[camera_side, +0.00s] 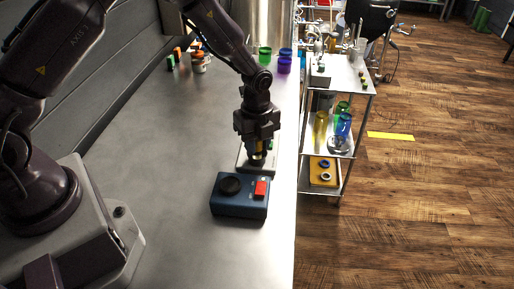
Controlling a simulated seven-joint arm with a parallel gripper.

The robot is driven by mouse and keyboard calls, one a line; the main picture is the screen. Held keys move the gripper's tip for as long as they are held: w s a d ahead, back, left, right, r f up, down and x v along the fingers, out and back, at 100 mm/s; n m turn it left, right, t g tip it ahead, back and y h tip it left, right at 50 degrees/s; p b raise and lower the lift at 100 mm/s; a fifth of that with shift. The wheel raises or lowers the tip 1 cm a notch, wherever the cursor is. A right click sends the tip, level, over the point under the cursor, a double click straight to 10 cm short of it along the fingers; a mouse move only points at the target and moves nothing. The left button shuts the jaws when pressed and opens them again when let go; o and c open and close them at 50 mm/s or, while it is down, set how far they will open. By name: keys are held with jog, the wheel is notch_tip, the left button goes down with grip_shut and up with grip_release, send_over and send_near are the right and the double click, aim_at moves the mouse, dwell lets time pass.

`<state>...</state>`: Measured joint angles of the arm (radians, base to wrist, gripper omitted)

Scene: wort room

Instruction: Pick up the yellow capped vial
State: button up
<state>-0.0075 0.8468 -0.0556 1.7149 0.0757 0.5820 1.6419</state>
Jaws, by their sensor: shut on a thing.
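My gripper (257,145) points down over a small pale stand (268,170) near the right edge of the bench. It is shut on the yellow capped vial (259,150); only a small yellow part shows, and the fingers hide most of it. I cannot tell whether the vial touches the stand. A bit of green (271,145) shows just right of the fingers, too small to make out.
A dark blue box (240,208) with a black knob and a red switch stands just in front of the stand. Small orange and green capped containers (198,62) and green and purple cups (284,66) stand at the back. The bench (190,160) left of my gripper is clear.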

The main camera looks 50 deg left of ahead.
jog(key=shift+r, duration=0.45)
notch_tip(320, 180, up, 2)
jog(key=shift+r, duration=0.2)
jog(key=s+r, duration=0.9)
jog(key=s, duration=0.5)
jog(key=shift+a+r, duration=0.25)
jog(key=shift+r, duration=0.1)
